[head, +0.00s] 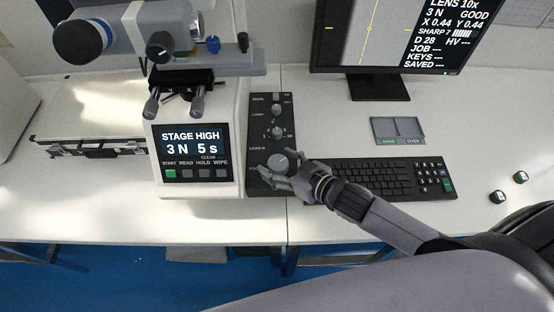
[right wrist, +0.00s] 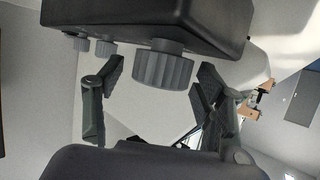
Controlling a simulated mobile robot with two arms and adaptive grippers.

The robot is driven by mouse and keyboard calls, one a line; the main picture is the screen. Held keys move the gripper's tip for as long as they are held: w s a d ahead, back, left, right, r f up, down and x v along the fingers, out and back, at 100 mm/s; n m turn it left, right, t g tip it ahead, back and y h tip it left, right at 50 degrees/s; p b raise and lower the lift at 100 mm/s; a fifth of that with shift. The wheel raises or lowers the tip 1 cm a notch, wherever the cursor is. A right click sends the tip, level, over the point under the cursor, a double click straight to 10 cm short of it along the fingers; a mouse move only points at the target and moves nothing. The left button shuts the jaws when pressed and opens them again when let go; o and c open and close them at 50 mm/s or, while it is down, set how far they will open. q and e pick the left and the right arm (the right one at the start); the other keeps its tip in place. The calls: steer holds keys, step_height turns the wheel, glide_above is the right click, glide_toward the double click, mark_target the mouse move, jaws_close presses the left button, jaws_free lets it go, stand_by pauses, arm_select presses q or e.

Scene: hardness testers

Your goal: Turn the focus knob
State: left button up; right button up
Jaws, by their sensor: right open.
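The focus knob (head: 278,162) is a large grey ribbed dial at the lower end of the dark control panel (head: 258,120). My right gripper (head: 275,174) reaches it from the lower right in the head view, with its fingers partly covering the label below it. In the right wrist view the ribbed knob (right wrist: 163,68) sits between the two spread fingers of my right gripper (right wrist: 160,80). A gap shows on each side, so the fingers look open and apart from the knob. The left gripper is not in view.
Two smaller knobs (head: 278,131) sit above on the panel. The tester's display (head: 193,153) reads STAGE HIGH, 3 N, 5 s. A keyboard (head: 375,178) lies right of my gripper. The monitor (head: 395,35) shows a sharpness bar. A case (head: 88,130) lies left.

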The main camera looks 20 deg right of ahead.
steer(key=shift+w+a+f, duration=0.25)
steer(key=shift+w+a, duration=0.05)
steer(key=shift+w, duration=0.2)
steer(key=shift+c, duration=0.6)
steer(key=c, duration=1.1)
